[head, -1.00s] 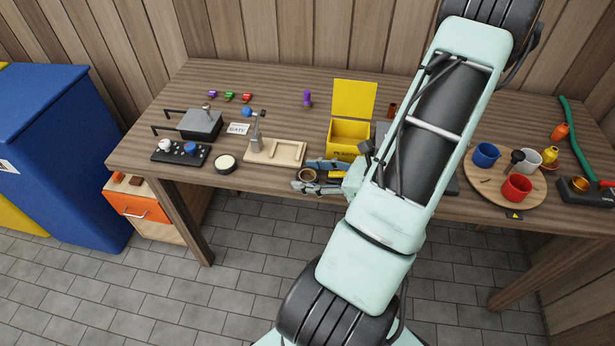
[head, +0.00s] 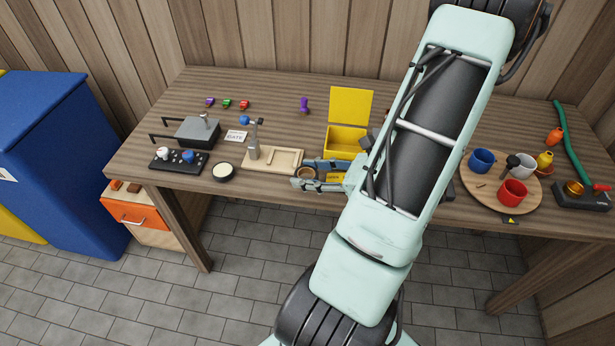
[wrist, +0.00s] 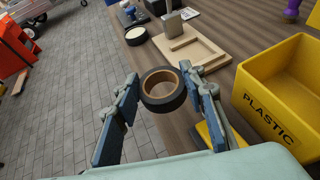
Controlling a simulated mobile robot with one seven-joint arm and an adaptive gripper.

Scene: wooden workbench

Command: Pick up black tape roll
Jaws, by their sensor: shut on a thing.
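The black tape roll (wrist: 165,103) has a brown inner core and sits between my gripper's two fingers in the wrist view. It also shows in the head view (head: 306,173), near the front edge of the bench. My gripper (wrist: 161,80) is shut on the roll, one finger on each side. In the head view my gripper (head: 304,174) points left, in front of the yellow bin. I cannot tell exactly how far the roll is above the bench top.
A yellow bin marked PLASTIC (wrist: 275,100) stands close to my gripper, its lid raised. A wooden tray (head: 275,159) and a black disc with a cream top (head: 224,171) lie to the left. A round board (head: 480,190) with several cups is at the right.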

